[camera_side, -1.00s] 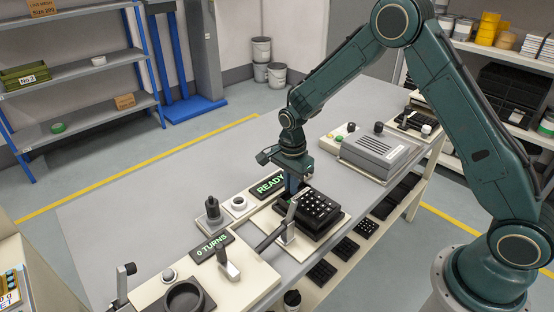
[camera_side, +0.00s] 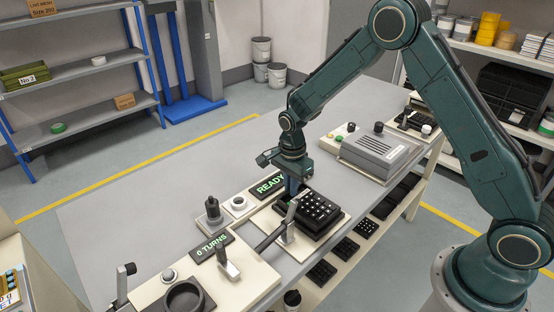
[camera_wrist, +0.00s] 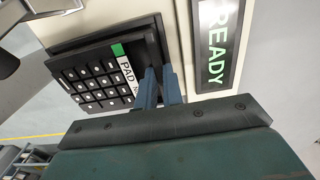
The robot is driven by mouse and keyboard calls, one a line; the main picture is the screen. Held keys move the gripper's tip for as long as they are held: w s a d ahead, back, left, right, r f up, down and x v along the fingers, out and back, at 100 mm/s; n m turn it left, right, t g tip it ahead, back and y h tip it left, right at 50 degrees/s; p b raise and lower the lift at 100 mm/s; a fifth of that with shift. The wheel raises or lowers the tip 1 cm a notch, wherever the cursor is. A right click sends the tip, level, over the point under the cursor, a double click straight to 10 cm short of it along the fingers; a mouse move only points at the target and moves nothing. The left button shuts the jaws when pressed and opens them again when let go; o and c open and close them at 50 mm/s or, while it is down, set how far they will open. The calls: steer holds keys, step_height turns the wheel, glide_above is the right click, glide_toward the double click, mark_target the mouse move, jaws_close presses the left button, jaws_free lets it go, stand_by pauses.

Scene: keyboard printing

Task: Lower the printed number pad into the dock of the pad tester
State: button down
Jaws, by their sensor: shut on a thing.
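The black number pad (camera_side: 318,208) has rows of keys with white marks. In the wrist view the pad (camera_wrist: 97,85) shows a white label with a green end. My gripper (camera_side: 292,188) is shut on the pad's labelled edge. Its blue fingers (camera_wrist: 160,86) show at that edge in the wrist view. The dock (camera_wrist: 80,41) shows as a dark frame around the pad in the wrist view. I cannot tell whether the pad touches the dock floor.
A lit READY sign (camera_side: 269,185) stands just behind the dock. A lever clamp (camera_side: 287,232) stands upright close at the dock's front left. A "0 TURNS" station (camera_side: 212,248) is further left. A grey box (camera_side: 376,150) stands at the right, with clear table between.

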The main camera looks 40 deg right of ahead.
steer(key=shift+f, duration=0.3)
stand_by(0.5)
steer(key=c, duration=1.5)
jaws_free()
steer(key=shift+o, duration=0.2)
steer(key=shift+r, duration=3.5)
